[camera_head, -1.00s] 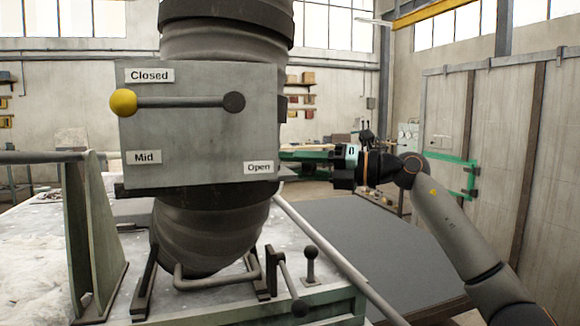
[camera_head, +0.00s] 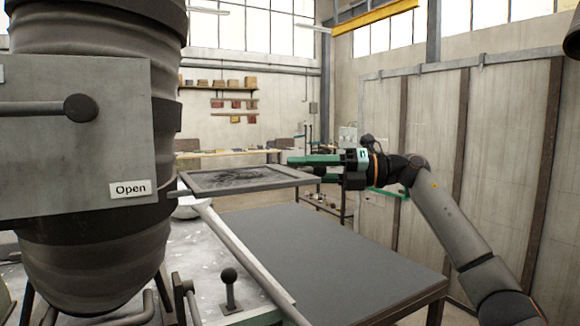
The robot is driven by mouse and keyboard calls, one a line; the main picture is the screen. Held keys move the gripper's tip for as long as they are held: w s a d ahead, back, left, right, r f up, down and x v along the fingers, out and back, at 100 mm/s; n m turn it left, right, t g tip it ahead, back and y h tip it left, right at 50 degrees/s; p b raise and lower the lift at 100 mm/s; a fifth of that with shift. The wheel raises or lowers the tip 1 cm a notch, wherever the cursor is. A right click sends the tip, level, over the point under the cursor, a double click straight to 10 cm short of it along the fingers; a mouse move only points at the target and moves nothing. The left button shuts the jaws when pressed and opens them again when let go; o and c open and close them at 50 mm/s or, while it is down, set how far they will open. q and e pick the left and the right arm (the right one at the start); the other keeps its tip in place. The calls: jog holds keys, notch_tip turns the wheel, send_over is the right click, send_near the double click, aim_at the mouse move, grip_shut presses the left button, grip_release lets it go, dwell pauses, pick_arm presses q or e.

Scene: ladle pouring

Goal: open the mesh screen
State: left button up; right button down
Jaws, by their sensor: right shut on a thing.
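The mesh screen (camera_head: 203,186) is a flat grey frame with a dark mesh, right of the big dark ribbed cylinder. It lies about level, above the dark flat top, and its left end is close to the cylinder. My right gripper (camera_head: 312,166) has green fingers and comes in from the right. It is shut on the right end of the screen's frame, with one finger above and one below the edge. The lower finger is partly hidden. My left gripper is not in view.
The ribbed cylinder (camera_head: 95,250) carries a grey plate (camera_head: 60,165) with an "Open" label and a lever (camera_head: 80,107). A sloping grey bar (camera_head: 250,262) and a small ball-topped lever (camera_head: 229,285) stand below the screen. The dark tabletop (camera_head: 330,265) is clear.

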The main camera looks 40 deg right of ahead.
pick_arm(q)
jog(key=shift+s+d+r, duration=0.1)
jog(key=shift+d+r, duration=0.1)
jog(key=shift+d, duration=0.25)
pick_arm(e)
jog(key=shift+s+d, duration=0.25)
jog(key=shift+d, duration=0.7)
jog(key=c, duration=0.8)
grip_release()
pick_arm(q)
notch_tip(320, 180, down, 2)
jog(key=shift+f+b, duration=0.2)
jog(key=shift+b, duration=0.85)
pick_arm(e)
jog(key=v, duration=1.2)
jog(key=shift+s+d, duration=0.15)
jog(key=shift+s, duration=0.05)
